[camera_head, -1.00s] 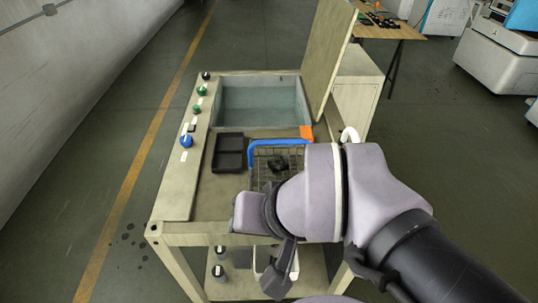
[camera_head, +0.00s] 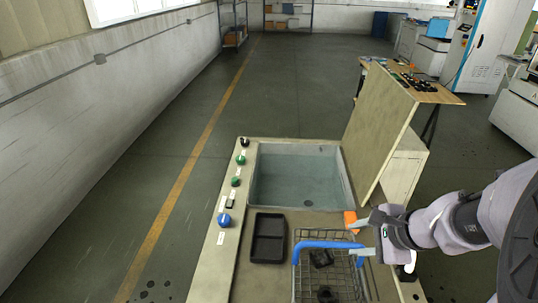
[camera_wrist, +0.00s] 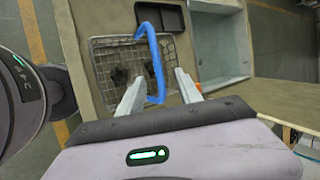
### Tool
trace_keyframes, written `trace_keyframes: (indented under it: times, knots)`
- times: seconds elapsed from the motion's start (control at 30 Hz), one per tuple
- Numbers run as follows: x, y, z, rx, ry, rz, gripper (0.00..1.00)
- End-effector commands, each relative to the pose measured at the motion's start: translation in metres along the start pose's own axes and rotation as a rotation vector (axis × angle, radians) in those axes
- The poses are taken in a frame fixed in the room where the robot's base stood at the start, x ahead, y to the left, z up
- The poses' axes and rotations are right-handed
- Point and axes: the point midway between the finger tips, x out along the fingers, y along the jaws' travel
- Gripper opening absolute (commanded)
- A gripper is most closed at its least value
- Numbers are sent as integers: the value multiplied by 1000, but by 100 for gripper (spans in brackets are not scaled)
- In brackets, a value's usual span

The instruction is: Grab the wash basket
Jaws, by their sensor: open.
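The wash basket (camera_head: 338,284) is a wire mesh basket with a blue handle (camera_head: 330,244), standing on the bench top in front of the water basin. Dark parts lie inside it. My gripper (camera_head: 362,236) is open at the right end of the handle in the head view. In the wrist view the basket (camera_wrist: 104,47) and its blue handle (camera_wrist: 153,55) show, and the handle's lower part lies between the two open fingers (camera_wrist: 158,92). I cannot tell whether the fingers touch it.
A water basin (camera_head: 300,190) lies behind the basket, with its raised lid (camera_head: 382,125) at the right. A black tray (camera_head: 268,238) is left of the basket. Knobs (camera_head: 225,219) line the bench's left side. An orange block (camera_head: 350,220) sits near my gripper.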

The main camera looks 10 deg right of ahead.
Motion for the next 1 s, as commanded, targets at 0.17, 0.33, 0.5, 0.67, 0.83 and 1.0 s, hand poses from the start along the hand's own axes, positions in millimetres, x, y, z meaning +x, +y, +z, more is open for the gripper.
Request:
trace_keyframes:
  times: [0.17, 0.33, 0.5, 0.67, 0.83, 1.0]
  knots:
    - [51, 3, -1, -3, -2, 3, 41]
    - [70, 4, 0, -3, 0, 2, 41]
    - [105, 11, 2, -4, -2, 3, 41]
    - [116, 8, 2, -5, 0, 1, 41]
    - [115, 8, 2, -5, 0, 0, 40]
    - [114, 8, 2, -4, 0, 0, 6]
